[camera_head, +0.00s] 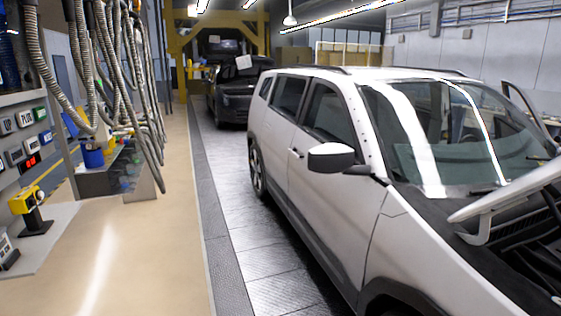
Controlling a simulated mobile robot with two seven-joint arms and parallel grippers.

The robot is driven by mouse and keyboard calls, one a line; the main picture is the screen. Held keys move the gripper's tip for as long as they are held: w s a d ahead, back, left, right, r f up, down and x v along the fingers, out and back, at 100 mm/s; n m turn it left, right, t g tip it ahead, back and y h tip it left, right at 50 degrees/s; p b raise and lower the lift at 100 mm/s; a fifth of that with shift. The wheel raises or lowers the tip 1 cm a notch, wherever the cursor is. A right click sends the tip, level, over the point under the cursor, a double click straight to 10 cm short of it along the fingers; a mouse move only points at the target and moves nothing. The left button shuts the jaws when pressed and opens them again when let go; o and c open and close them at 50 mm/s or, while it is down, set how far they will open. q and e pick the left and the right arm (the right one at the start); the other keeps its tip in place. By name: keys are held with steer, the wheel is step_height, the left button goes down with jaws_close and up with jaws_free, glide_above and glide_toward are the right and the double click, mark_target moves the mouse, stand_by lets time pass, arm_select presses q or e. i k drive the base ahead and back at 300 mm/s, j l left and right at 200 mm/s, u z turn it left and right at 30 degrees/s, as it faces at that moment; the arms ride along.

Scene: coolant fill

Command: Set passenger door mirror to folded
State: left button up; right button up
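A white car (320,200) stands with its front towards me on the right side of the view. Its door mirror (331,157), with a white and black housing, is on the side of the car at the left of the picture. The mirror sticks out sideways from the front door (325,190), near the base of the windscreen pillar. Its glass faces away from me and is hidden. The mirror on the far side cannot be made out. Neither of my grippers shows in this view.
The hood (515,190) is raised at the right. A dark car (237,88) stands behind. Hoses (120,80) hang over a bench at the left, with a yellow device (27,200) on a grey shelf. The tan floor (150,240) beside the white car is clear.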

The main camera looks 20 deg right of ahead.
mark_target(330, 158)
steer(key=i+z, duration=0.15)
steer(key=i, duration=0.4)
steer(key=i+j+z, duration=0.15)
steer(key=i, duration=0.35)
steer(key=i+j+z, duration=0.15)
steer(key=i, duration=0.35)
steer(key=i+j+z, duration=0.3)
steer(key=i+z, duration=0.2)
steer(key=i+j+z, duration=0.5)
steer(key=k+l, duration=0.05)
steer(key=k, duration=0.05)
